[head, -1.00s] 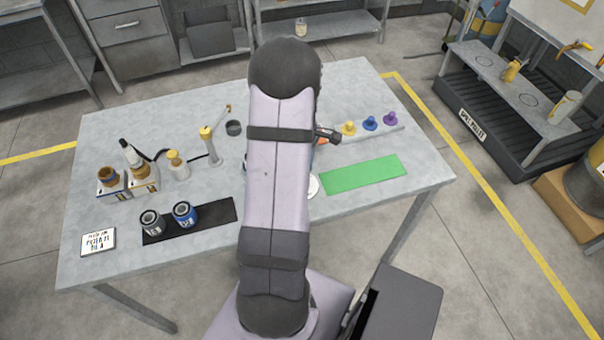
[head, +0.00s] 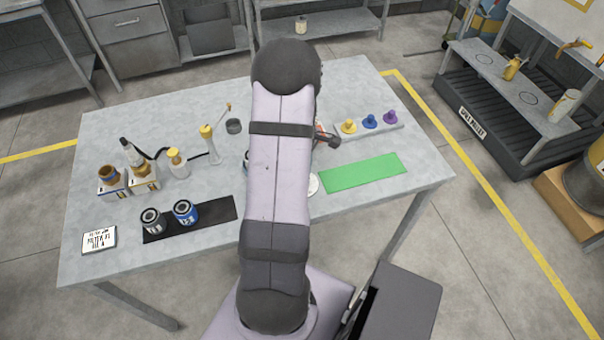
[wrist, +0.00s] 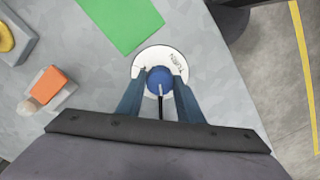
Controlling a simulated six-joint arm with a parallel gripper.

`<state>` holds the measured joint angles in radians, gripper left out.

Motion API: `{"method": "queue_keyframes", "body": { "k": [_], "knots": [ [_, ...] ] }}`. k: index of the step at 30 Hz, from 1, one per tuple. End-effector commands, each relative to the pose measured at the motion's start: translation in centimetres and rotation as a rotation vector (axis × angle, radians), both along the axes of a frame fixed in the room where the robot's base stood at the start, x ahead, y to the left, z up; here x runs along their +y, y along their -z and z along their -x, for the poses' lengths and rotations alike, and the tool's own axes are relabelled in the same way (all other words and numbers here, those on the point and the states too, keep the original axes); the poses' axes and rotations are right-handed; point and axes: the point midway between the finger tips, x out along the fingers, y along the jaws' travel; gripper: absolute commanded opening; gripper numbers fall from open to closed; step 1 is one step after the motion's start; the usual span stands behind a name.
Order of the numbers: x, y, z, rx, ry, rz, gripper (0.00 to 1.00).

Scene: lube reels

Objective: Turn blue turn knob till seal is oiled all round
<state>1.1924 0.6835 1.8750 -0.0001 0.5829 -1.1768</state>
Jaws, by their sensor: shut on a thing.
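The blue turn knob (wrist: 159,79) sits on a round white disc (wrist: 178,62) with dark lettering in the wrist view. My gripper (wrist: 159,84) is shut on the knob, one finger at each side. A thin dark rod shows between the fingers below the knob. In the head view my arm hides the knob and the gripper's tips; only an edge of the white disc (head: 314,186) shows. A black can (head: 152,222) and a blue can (head: 185,213) stand on a black mat (head: 222,209). I cannot make out an oiled seal.
A green mat (head: 362,173) lies right of the disc. Yellow, blue and purple pegs (head: 390,117) stand on a grey strip behind it. An orange block (wrist: 47,85) is left of my gripper. Bottles and a yellow-topped post (head: 207,132) stand at the table's left.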

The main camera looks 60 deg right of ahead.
Motion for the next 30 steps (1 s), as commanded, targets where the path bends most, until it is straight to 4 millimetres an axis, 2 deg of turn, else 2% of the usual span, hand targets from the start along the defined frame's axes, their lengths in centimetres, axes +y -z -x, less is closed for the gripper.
{"method": "queue_keyframes", "body": {
  "k": [11, 30],
  "knots": [
    [-0.01, -0.07, -0.02, 0.000, 0.186, 0.000, 0.11],
    [-0.04, -0.11, -0.05, -0.001, 0.781, 0.001, 0.11]
  ]
}}
